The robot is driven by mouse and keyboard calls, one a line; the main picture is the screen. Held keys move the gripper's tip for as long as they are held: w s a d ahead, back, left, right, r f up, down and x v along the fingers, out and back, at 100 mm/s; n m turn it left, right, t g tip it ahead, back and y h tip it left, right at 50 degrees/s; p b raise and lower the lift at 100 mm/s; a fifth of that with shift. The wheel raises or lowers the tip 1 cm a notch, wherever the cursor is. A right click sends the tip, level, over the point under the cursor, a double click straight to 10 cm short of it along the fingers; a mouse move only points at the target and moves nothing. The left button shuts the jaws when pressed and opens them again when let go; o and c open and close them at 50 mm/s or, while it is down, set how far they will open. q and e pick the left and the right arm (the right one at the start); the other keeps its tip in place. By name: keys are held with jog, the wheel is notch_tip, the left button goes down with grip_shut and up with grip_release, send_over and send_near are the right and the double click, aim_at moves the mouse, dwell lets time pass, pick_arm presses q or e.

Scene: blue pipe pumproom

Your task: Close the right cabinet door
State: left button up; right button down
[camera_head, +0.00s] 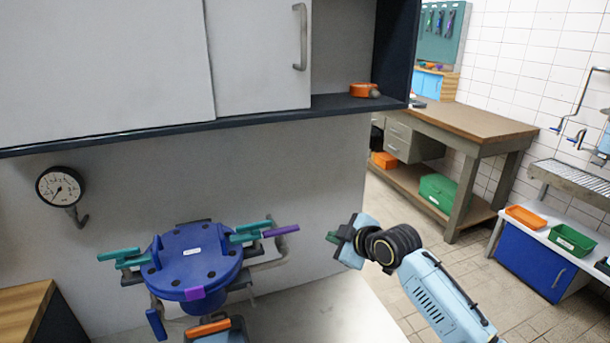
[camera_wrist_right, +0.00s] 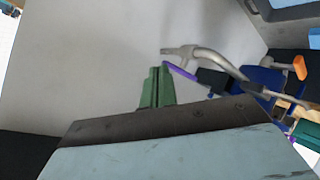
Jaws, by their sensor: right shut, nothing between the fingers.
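The right cabinet door (camera_head: 257,60) is a pale grey panel at the top of the head view, with a vertical metal bar handle (camera_head: 301,38) near its right edge. To its right a cabinet compartment (camera_head: 340,55) stands open, so the door does not cover that end. My right gripper (camera_head: 335,237) is below and to the right of the door, beside the lower grey wall, apart from the handle. Its green fingers are shut and empty; they also show in the wrist view (camera_wrist_right: 157,88). My left gripper is not in view.
An orange object (camera_head: 361,90) sits on the dark cabinet shelf (camera_head: 330,104). A round gauge (camera_head: 60,186) is on the wall at left. A blue flanged fitting (camera_head: 195,252) with teal and purple tools stands below the cabinet. A workbench (camera_head: 470,122) is behind at right; tiled floor lies between.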

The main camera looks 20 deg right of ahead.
notch_tip(320, 180, up, 23)
jog(key=w+a+n+t+y+p, duration=0.1)
jog(key=a+n+t+y, duration=0.1)
jog(key=n, duration=0.3)
jog(key=n+t+y+p, duration=0.15)
jog(key=n+y, duration=0.25)
jog(key=n, duration=0.4)
send_near(306, 42)
jog(key=s+a, duration=0.3)
jog(key=a, duration=0.2)
jog(key=p+x, duration=0.2)
jog(key=x, duration=0.7)
jog(key=d, duration=0.1)
jog(key=w+d, duration=0.1)
jog(key=d, duration=0.1)
jog(key=shift+w+d+p, duration=0.35)
jog(key=shift+p, duration=0.05)
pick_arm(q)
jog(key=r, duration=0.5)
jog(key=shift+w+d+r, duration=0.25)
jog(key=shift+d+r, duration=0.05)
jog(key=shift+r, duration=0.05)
pick_arm(e)
jog(key=shift+a, duration=0.1)
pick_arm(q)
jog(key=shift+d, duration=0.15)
